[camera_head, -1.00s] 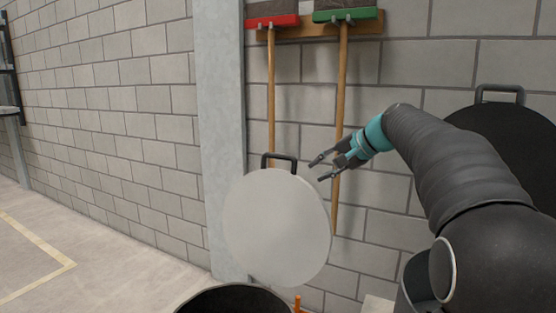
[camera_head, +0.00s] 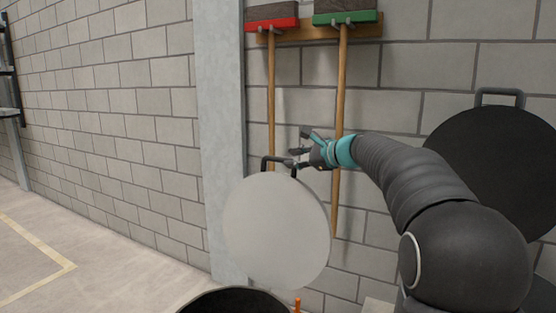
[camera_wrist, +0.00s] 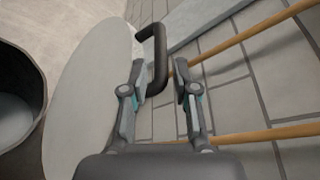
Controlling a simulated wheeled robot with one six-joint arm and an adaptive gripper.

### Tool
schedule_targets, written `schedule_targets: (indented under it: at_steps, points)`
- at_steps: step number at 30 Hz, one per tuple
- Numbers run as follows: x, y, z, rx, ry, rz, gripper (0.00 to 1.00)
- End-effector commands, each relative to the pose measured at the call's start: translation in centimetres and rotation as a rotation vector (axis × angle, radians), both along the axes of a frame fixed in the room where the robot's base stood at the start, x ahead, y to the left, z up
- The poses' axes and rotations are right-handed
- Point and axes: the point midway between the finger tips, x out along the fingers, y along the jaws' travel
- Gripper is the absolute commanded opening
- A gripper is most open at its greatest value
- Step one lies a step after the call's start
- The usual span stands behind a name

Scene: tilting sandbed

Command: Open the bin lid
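The round light-grey bin lid (camera_head: 275,230) stands tilted up on edge above the dark bin (camera_head: 232,301), whose open mouth shows at the bottom. The lid's black loop handle (camera_head: 268,160) is on its upper edge. My gripper (camera_head: 298,148) is at the right end of this handle, its fingers spread. In the wrist view, my gripper (camera_wrist: 160,70) is open, and the handle (camera_wrist: 157,52) reaches across the gap between the fingertips, close to the left finger. I cannot tell whether they touch. The lid (camera_wrist: 85,85) and bin (camera_wrist: 15,100) lie to the left.
A black round lid with a handle (camera_head: 500,165) stands upright at the right. A red broom (camera_head: 272,20) and a green broom (camera_head: 346,17) hang on the block wall, their wooden sticks behind my gripper. A grey pillar (camera_head: 220,140) stands left of them. Open floor lies left.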

Motion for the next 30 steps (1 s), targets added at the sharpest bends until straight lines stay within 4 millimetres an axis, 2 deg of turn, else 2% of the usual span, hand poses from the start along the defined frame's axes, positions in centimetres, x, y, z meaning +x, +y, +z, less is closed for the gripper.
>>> schedule_targets:
  at_steps: [6,12,24,25,28,30]
  points:
    - [2.8,2.5,-1.0,0.0,0.001,0.001,0.29]
    - [4.4,3.8,-1.6,-0.001,0.0,0.0,0.29]
    - [4.9,4.3,-1.8,-0.002,-0.001,0.0,0.29]
    - [4.9,4.3,-1.8,-0.002,-0.001,0.0,0.26]
    - [4.9,4.3,-1.8,-0.002,-0.001,0.0,0.01]
    - [4.9,4.3,-1.8,-0.002,-0.001,0.0,0.0]
